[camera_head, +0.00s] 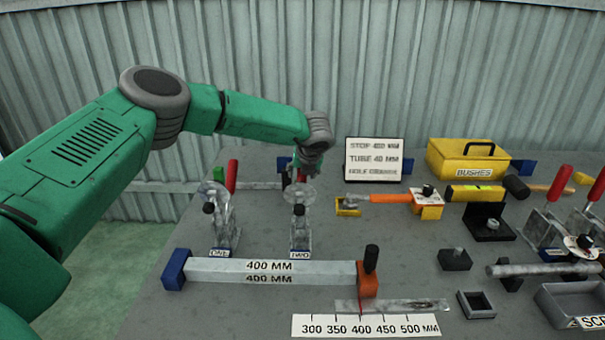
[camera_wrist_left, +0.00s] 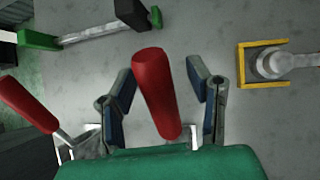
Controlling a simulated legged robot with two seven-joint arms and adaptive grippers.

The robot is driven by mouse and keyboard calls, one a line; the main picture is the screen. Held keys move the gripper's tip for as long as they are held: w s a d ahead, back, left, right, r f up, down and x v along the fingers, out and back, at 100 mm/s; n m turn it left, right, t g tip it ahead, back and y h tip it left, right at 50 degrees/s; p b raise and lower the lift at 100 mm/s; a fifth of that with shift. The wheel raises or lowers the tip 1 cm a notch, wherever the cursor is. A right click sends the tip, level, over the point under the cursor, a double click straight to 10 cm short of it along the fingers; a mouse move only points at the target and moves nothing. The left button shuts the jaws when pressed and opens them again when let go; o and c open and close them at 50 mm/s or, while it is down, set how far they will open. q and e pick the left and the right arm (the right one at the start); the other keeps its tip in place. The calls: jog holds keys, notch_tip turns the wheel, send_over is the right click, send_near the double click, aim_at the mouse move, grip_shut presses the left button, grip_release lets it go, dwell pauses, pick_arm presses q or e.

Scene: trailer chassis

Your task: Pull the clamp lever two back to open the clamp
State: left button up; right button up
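Clamp two (camera_head: 300,232), with its label TWO (camera_head: 300,254), stands on the grey table behind the 400 MM bar. My left gripper (camera_head: 303,170) is behind it, pointing down at its lever, and hides most of the lever in the head view. In the left wrist view the red lever handle (camera_wrist_left: 155,92) rises between the two fingers of my left gripper (camera_wrist_left: 160,82). The fingers are open, with a gap on each side of the handle. My right gripper is not in view.
Clamp one (camera_head: 221,230) stands left of clamp two; its red lever (camera_wrist_left: 28,103) is beside my left gripper. The 400 MM bar (camera_head: 225,270) lies in front. A sign (camera_head: 375,160), an orange-handled tool (camera_head: 390,197) and a yellow bushes box (camera_head: 465,163) are to the right.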

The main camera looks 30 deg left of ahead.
pick_arm(q)
jog(key=v, duration=1.2)
jog(key=shift+a, duration=0.1)
